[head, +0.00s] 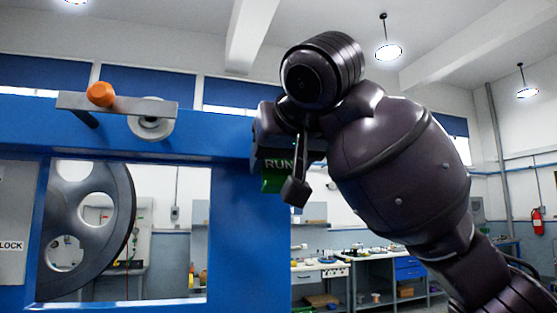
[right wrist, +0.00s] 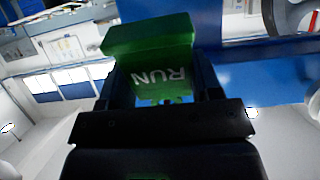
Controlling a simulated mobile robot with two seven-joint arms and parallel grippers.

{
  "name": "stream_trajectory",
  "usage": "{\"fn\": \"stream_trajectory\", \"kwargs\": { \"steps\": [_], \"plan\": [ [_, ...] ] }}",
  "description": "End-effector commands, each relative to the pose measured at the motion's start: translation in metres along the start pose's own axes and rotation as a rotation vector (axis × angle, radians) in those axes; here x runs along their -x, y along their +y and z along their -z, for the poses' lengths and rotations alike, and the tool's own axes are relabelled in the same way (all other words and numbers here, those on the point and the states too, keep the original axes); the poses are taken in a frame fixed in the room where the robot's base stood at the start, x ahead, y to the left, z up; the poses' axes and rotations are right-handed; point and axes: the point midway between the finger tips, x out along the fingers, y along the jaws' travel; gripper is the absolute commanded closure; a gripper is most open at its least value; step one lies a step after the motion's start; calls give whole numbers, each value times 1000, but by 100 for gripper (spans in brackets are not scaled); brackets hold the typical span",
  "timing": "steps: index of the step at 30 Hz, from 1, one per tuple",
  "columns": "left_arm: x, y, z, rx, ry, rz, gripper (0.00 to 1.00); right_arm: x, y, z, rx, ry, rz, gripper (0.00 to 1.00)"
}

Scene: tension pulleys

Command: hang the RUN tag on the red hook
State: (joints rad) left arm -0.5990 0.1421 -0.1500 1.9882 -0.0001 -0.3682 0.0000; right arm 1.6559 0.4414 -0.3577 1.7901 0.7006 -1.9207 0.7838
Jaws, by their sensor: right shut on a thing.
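The RUN tag (head: 276,178) is a green block with pale letters "RUN". In the head view it is in front of the blue frame, right of the wheel opening. My right gripper (head: 288,186) is shut on it; one finger shows at its right side. In the right wrist view the tag (right wrist: 152,66) sits between the two fingers of my gripper (right wrist: 160,86), its letters upside down. I cannot make out a red hook in either view; my right arm covers part of the frame. My left gripper is not in view.
The blue frame (head: 213,142) fills the left side, with a large grey wheel (head: 110,190) behind its opening. A grey bar (head: 125,105) with an orange knob (head: 100,94) and a pale roller (head: 152,118) sticks out at upper left. Workbenches (head: 375,266) stand far behind.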

Motion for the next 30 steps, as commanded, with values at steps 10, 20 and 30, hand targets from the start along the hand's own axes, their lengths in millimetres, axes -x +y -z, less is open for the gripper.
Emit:
{"fn": "stream_trajectory", "kwargs": {
  "steps": [10,20,30],
  "plan": [
    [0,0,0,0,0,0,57,0,0,0,0,0,0,12],
    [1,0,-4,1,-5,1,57,8,0,0,0,3,2,12],
    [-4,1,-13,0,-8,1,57,65,1,0,3,6,-3,12]
  ]
}}
